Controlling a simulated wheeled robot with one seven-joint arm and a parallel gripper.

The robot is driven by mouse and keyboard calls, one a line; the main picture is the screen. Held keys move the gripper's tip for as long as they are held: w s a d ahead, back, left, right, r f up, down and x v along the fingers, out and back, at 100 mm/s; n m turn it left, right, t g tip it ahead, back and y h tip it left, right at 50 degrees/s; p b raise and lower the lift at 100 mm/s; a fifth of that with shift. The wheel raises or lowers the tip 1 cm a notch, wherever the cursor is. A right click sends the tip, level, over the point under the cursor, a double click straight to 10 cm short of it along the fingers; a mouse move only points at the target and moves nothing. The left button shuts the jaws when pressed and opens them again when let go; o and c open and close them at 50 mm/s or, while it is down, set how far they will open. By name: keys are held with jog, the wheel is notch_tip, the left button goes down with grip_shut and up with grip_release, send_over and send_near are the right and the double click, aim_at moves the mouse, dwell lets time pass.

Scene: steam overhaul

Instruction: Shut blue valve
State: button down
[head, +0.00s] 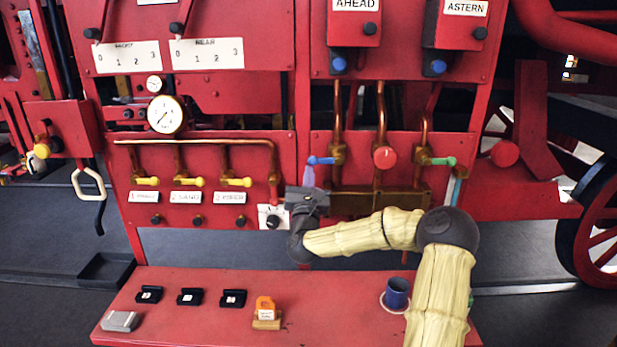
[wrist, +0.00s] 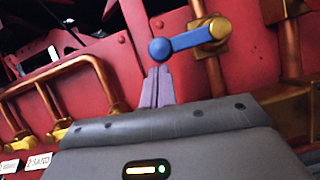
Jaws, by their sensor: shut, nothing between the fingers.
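The blue valve (head: 321,160) is a blue lever on a brass fitting at the middle of the red panel. It points left in the head view, roughly level. In the wrist view the blue lever (wrist: 190,41) runs from the brass body to a round blue knob at its left end. My gripper (head: 309,178) is just below the lever's knob end. In the wrist view its purple-grey fingers (wrist: 157,84) are together with nothing between them, tips at or just under the knob. I cannot tell whether they touch it.
A red round knob (head: 384,157) and a green lever (head: 443,161) sit to the right. Several yellow levers (head: 188,181) are to the left. A red bench (head: 200,324) below holds black blocks, an orange item (head: 265,306) and a blue cup (head: 397,293).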

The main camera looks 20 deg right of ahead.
jog(key=s+a+f+b, duration=0.5)
jog(key=s+f+b, duration=0.1)
jog(key=f+b, duration=0.1)
jog(key=shift+s+f, duration=0.4)
jog(key=shift+f, duration=0.1)
dwell(0.4)
